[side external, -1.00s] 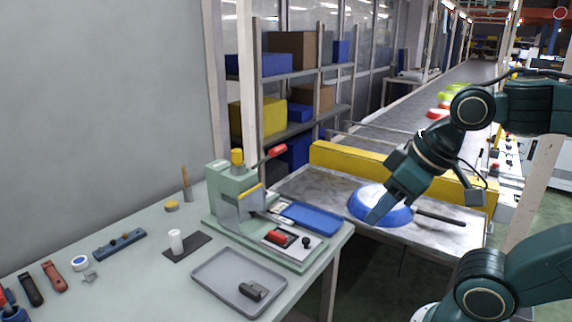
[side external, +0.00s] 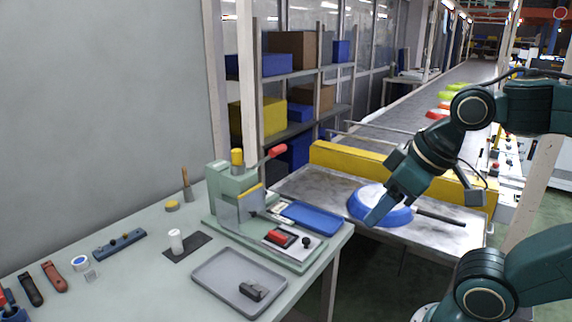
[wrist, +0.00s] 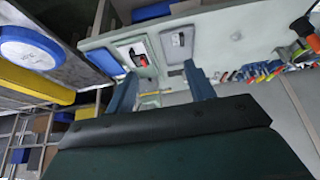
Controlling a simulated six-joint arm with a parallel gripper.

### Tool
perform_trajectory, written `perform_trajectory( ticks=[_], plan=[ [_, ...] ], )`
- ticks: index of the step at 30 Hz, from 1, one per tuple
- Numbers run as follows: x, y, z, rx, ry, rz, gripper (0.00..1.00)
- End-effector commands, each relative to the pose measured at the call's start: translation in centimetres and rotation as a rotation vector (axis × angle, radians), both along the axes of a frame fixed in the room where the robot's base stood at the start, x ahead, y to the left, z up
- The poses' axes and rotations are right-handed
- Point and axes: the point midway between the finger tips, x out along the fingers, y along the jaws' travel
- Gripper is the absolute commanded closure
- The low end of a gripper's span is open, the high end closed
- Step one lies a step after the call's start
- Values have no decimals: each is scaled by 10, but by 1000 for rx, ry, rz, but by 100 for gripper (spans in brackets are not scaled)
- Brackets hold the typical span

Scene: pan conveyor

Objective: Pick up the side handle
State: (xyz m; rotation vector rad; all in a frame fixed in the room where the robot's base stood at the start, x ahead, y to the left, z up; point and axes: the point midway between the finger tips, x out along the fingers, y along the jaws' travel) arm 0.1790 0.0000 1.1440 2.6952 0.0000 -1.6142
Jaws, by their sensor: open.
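A small black handle piece (side external: 252,291), which I take to be the side handle, lies in the grey tray (side external: 212,285) at the front of the green workbench. In the wrist view it is a small dark shape (wrist: 178,39) in the tray (wrist: 187,54), beyond my fingers. My gripper (side external: 373,218) is well to the right of the tray, in front of the blue pan (side external: 358,212) in the side view. In the wrist view my gripper (wrist: 162,88) has its two blue fingers wide apart with nothing between them.
A green press (side external: 228,200) stands on the bench behind the tray, with a blue tray (side external: 312,218) beside it. The pan's long black handle (side external: 440,218) points right. A yellow barrier (side external: 345,158) crosses the conveyor. Tools (side external: 50,280) lie at the bench's left.

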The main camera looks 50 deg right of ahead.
Motion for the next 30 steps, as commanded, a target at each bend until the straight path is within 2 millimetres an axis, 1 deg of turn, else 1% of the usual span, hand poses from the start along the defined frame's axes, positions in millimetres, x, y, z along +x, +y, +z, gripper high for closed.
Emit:
perform_trajectory(
  ticks=[1,3,4,13,17,20,23,26,30],
  plan=[
    [0,0,0,0,0,0,36],
    [0,0,0,0,0,0,22],
    [0,0,0,0,0,0,20],
    [1,0,0,1,1,-3,20],
    [5,-1,3,10,8,-22,20],
    [12,-2,5,26,22,-59,20],
    [24,-4,10,49,43,-115,20],
    [40,-7,14,79,68,-190,20],
    [66,-12,18,124,107,-310,20]
  ],
)
